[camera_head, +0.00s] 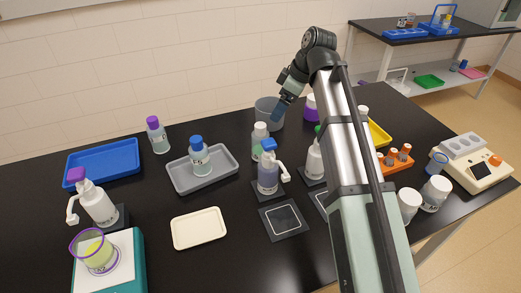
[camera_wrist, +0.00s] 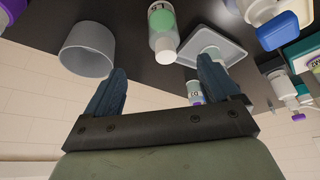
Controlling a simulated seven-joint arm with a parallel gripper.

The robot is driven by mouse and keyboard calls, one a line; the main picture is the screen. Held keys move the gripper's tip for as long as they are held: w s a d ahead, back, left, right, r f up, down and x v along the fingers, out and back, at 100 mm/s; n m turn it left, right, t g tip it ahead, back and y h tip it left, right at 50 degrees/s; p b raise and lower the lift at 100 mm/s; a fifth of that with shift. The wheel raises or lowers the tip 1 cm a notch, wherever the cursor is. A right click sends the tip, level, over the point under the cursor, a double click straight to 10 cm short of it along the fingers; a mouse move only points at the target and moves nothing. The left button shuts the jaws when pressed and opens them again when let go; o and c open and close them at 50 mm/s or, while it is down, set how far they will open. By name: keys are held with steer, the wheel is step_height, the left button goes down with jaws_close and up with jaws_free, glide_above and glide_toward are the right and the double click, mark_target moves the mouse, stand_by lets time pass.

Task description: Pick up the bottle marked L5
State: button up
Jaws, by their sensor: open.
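The bottle that appears to be marked L5 (camera_wrist: 163,22) has a green and white label, read upside down in the wrist view, and a pale cap. In the head view what looks like the same white-capped bottle (camera_head: 259,141) stands upright on the black bench, left of the grey bin. My gripper (camera_head: 281,109) is above the bench near that bin. In the wrist view my gripper (camera_wrist: 162,66) has its two blue fingers spread apart with nothing between them. The bottle is beyond the fingertips, between their directions, and apart from them.
A grey bin (camera_head: 268,105) stands just right of the bottle. A grey tray (camera_head: 224,177) with a blue-capped bottle (camera_head: 199,158) is to the left. A purple-capped bottle (camera_head: 157,138) stands farther left.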

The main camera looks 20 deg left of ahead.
mark_target(261, 133)
steer(key=shift+s+a+r+x, duration=0.1)
steer(key=shift+a+x, duration=0.1)
steer(key=shift+x, duration=2.1)
steer(key=shift+s+a+r+x, duration=0.1)
steer(key=shift+a+x, duration=0.05)
steer(key=shift+x, duration=2.15)
steer(key=shift+s+a+r+x, duration=0.1)
steer(key=shift+a+x, duration=0.1)
steer(key=shift+x, duration=2.1)
steer(key=c, duration=1.5)
